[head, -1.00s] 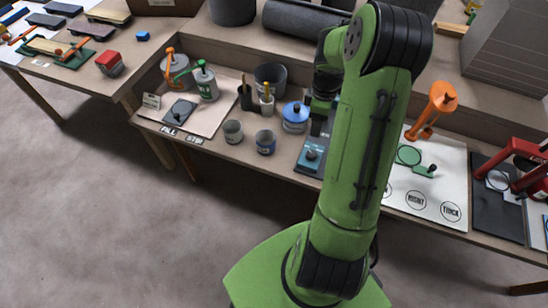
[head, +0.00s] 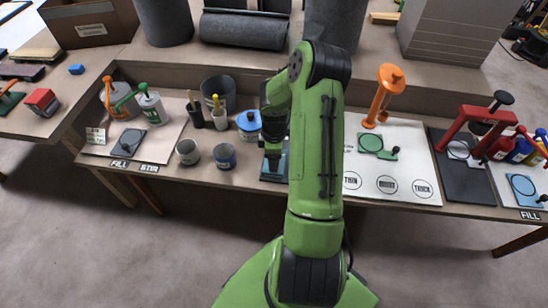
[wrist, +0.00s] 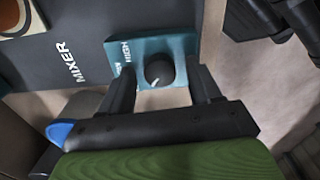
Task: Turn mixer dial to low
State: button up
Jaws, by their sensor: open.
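The mixer dial (wrist: 159,71) is a round black knob with a white pointer mark on a teal panel (wrist: 185,46), seen in the wrist view. White lettering on the panel reads "HIGH", with another word beside it partly hidden. The dark surface next to the panel is marked "MIXER". My gripper (wrist: 162,86) is open, one finger on each side of the dial; I cannot tell whether they touch it. In the head view the teal mixer panel (head: 267,172) shows only in part, its dial hidden by my arm.
A white board (head: 420,165) with an orange stand (head: 384,93) lies to the right. The bench's front edge is close.

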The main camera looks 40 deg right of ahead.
jog(key=c, duration=1)
jog(key=shift+c, duration=0.2)
